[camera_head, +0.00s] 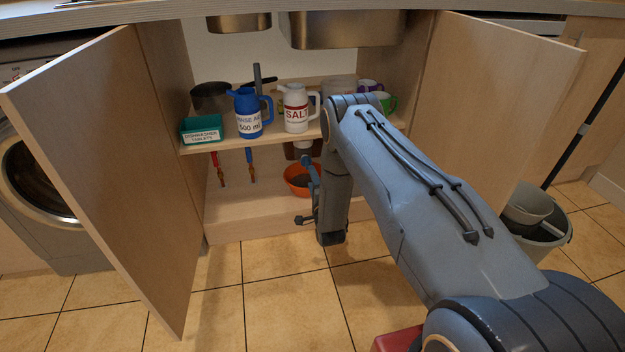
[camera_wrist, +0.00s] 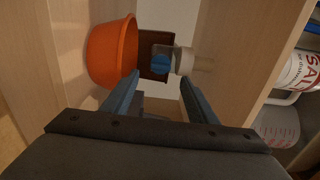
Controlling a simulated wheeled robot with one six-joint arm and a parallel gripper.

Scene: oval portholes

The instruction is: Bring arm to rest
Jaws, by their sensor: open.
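My gripper (camera_head: 306,190) hangs at the end of my bent arm, low in front of the open cupboard and beside the orange bowl. In the wrist view my gripper (camera_wrist: 158,88) has its two blue-grey fingers spread, with nothing held between them. The orange bowl (camera_wrist: 110,52) lies beyond the left finger. A brown block, a clear cylindrical part and a blue piece show past the fingertips. In the head view the orange bowl (camera_head: 292,178) stands on the cupboard floor, partly hidden by my gripper.
Cupboard doors stand open at left (camera_head: 110,150) and right (camera_head: 490,100). The shelf holds a green tablet box (camera_head: 202,130), blue jug (camera_head: 247,115), salt jug (camera_head: 296,108) and several mugs. Red- and blue-handled tools hang below. A grey bucket (camera_head: 545,240) stands right.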

